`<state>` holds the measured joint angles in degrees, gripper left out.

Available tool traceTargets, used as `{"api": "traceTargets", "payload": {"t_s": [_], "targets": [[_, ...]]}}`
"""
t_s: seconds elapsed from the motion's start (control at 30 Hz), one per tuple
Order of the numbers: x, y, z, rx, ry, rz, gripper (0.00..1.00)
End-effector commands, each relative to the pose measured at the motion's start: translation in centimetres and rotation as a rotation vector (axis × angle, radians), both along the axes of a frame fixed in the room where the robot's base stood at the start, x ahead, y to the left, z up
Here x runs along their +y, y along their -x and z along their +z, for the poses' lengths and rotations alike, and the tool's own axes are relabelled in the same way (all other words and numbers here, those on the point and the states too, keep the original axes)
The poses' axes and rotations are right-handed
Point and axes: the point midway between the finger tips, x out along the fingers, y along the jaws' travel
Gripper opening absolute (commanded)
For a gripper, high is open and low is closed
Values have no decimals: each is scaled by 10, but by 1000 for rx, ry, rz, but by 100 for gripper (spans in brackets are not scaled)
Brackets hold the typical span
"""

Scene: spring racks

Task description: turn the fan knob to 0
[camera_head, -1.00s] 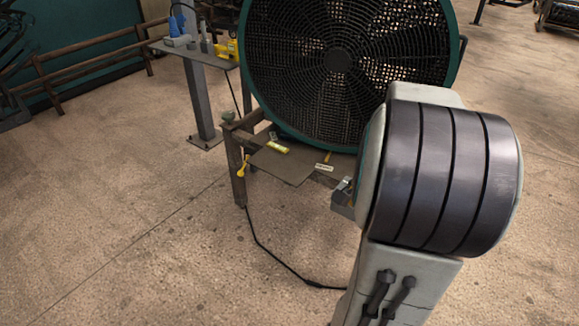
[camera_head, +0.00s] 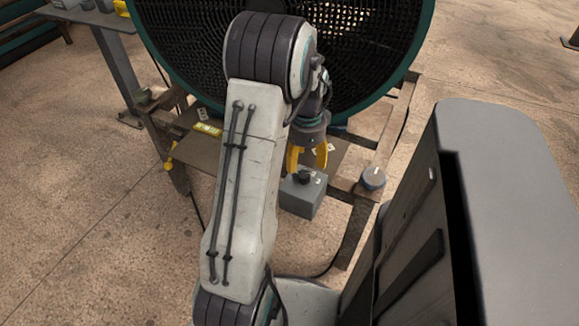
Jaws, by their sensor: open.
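The fan (camera_head: 385,60) is a large round black grille in a teal rim, at the top of the head view. A grey control box (camera_head: 300,200) sits at the front of its stand. A small dark knob (camera_head: 304,177) is on top of the box. Its pointer and the setting it is at are too small to read. My gripper (camera_head: 307,165) has two yellow fingers pointing down. They are open, one on each side of the knob as seen from here. I cannot tell whether they touch it.
The stand's shelf (camera_head: 345,155) holds a yellow level (camera_head: 208,129) and small labels. A round blue-grey object (camera_head: 373,178) sits on the stand's right front corner. A side table (camera_head: 95,18) stands at upper left. Open floor (camera_head: 90,220) lies at left.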

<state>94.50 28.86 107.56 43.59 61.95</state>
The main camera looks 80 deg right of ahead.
Motion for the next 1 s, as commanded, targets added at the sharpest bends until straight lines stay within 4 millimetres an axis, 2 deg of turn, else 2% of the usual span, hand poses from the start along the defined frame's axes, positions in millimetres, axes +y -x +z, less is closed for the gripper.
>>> {"api": "traceTargets", "payload": {"t_s": [0.3, 0.5, 0.97, 1.0], "targets": [[1, 0, -41, 0, -4, -1, 61], [0, 0, -59, -1, -1, 0, 61], [0, 0, -67, 0, 0, 0, 61], [0, 0, -67, 0, 0, 0, 63]]}}
